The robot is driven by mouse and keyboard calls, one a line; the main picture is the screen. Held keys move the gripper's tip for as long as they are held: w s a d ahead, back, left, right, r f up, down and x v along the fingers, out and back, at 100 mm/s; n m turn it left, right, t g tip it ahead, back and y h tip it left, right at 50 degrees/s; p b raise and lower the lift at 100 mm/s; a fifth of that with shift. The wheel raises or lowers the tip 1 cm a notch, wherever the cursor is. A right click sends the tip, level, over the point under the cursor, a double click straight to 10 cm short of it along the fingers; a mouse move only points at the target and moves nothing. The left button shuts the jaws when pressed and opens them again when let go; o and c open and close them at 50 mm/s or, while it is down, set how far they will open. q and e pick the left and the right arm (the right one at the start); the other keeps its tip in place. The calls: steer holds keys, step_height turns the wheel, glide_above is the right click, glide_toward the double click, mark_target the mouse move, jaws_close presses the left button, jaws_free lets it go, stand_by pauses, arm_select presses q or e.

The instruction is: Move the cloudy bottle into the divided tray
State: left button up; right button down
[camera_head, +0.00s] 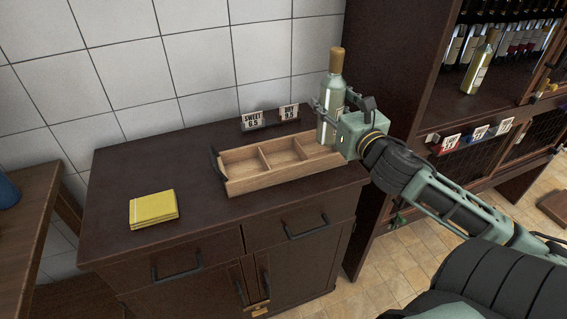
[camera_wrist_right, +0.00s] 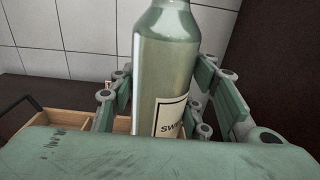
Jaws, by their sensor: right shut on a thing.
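The cloudy bottle (camera_head: 329,98) is pale green with a tan cap and stands upright at the right end of the divided tray (camera_head: 276,182). My right gripper (camera_head: 336,118) is shut on it from the right. In the right wrist view the bottle (camera_wrist_right: 166,75) is between the fingers, and part of a label beginning "SW" shows. The wooden tray has several compartments; the left and middle ones are empty. The bottle's base is partly hidden, so I cannot tell whether it rests on the compartment floor. My left gripper is not in view.
Two price cards, "SWEET 6.5" (camera_head: 252,119) and "DRY 9.5" (camera_head: 288,112), stand behind the tray. A tall shelf with several bottles stands at the right.

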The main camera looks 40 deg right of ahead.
steer(key=shift+w+a+r, duration=0.1)
steer(key=shift+w, duration=0.15)
steer(key=w+a+f, duration=0.7)
steer(key=w+f, duration=0.1)
steer(key=f, duration=0.2)
steer(key=shift+a+f, duration=0.3)
steer(key=shift+f, duration=0.1)
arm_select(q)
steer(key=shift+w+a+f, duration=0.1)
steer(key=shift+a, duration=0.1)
arm_select(e)
steer(key=c, duration=0.9)
jaws_free()
steer(key=shift+f, duration=0.1)
steer(key=shift+c, duration=0.2)
arm_select(q)
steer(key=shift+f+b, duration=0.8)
steer(key=shift+b, duration=0.05)
arm_select(e)
steer(key=v, duration=1.2)
steer(key=shift+f, duration=0.1)
